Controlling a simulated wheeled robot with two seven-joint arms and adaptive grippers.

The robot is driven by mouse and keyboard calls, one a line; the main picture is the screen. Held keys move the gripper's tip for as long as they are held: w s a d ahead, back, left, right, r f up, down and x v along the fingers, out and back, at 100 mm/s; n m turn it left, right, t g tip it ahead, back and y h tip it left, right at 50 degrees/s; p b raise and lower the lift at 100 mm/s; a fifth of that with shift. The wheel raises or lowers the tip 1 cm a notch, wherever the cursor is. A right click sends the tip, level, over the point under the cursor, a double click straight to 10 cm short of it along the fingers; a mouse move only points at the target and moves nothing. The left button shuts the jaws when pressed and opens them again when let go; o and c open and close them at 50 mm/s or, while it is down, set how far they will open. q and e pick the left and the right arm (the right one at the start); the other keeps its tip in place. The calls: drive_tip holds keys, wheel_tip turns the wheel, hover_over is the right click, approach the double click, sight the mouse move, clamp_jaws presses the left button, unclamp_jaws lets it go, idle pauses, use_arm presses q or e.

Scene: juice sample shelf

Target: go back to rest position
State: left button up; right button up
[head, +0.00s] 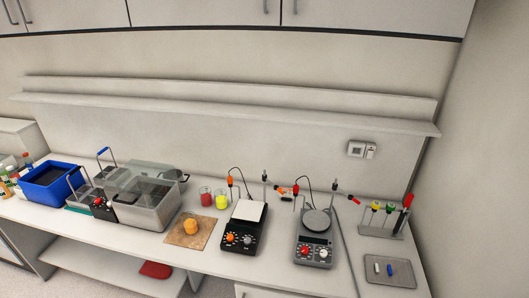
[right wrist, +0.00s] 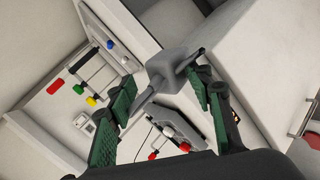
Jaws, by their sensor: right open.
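My right gripper (right wrist: 163,88) shows in the right wrist view with its two green-padded fingers apart. A grey block with a rod appears between and beyond the fingertips; I cannot tell what it is, and the fingers are not closed on it. Neither gripper shows in the head view, and my left gripper is in no view.
The wall shelf (head: 230,97) is empty.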

drive_tip(key=s+a+f+m+g+y, duration=0.15)
drive_tip(key=s+m+g, duration=0.3)
drive_tip(key=s, duration=0.45)
drive_tip(key=s+a+f+m+g+y, duration=0.1)
drive_tip(key=s+a+m+g+y, duration=0.3)
drive_tip(key=s, duration=0.6)
wheel_tip(320, 180, down, 33)
drive_tip(key=h+b, duration=0.2)
drive_tip(key=b, duration=0.2)
use_arm(q)
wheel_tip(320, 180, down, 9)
drive_tip(key=b, duration=0.4)
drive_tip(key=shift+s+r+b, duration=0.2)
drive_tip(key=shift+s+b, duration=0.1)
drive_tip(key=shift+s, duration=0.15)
use_arm(e)
drive_tip(key=s+f+g, duration=0.1)
drive_tip(key=s+f, duration=2)
drive_tip(key=f, duration=0.2)
drive_tip(key=shift+f+n+y, duration=0.25)
drive_tip(key=shift+n+y, duration=0.1)
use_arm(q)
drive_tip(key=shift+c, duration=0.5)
use_arm(e)
drive_tip(key=shift+d, duration=0.1)
drive_tip(key=shift+c, duration=0.6)
